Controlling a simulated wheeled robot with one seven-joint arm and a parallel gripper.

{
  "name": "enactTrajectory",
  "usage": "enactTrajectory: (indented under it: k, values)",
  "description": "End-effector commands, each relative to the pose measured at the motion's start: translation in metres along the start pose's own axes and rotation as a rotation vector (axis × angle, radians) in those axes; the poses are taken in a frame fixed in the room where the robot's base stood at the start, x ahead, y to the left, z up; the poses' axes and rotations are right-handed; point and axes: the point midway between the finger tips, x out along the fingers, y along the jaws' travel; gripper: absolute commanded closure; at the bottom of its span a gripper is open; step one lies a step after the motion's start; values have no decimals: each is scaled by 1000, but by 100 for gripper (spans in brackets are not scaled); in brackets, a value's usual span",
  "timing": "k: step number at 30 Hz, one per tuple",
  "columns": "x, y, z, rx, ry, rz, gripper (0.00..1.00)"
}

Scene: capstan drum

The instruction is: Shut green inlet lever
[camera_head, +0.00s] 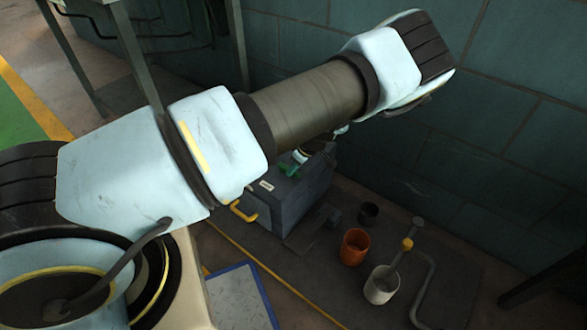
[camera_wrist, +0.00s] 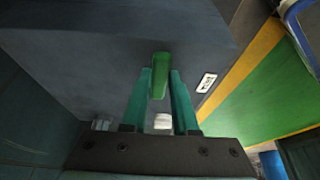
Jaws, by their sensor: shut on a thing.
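The green inlet lever (camera_wrist: 160,75) stands out from the dark grey box (camera_wrist: 100,50) and sits between my fingertips in the wrist view. My gripper (camera_wrist: 161,80) is shut on it, one teal finger on each side. In the head view the green lever (camera_head: 289,169) shows small on top of the grey box (camera_head: 296,196), below my arm. My gripper (camera_head: 300,156) is there too, but my arm hides much of it. A white fitting (camera_wrist: 163,121) shows between the fingers, nearer the palm.
A yellow handle (camera_head: 243,212) sticks out from the box's front. An orange cup (camera_head: 354,247), a dark cup (camera_head: 369,213) and a pale cup (camera_head: 381,285) stand to its right, beside a bent grey pipe (camera_head: 425,285). A teal block wall (camera_head: 500,150) rises close behind.

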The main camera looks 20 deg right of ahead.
Motion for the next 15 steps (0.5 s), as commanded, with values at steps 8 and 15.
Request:
enactTrajectory:
  k: [8,15]
  values:
    - [0,2,0,-10,0,1,100]
    - [0,2,0,-9,0,1,62]
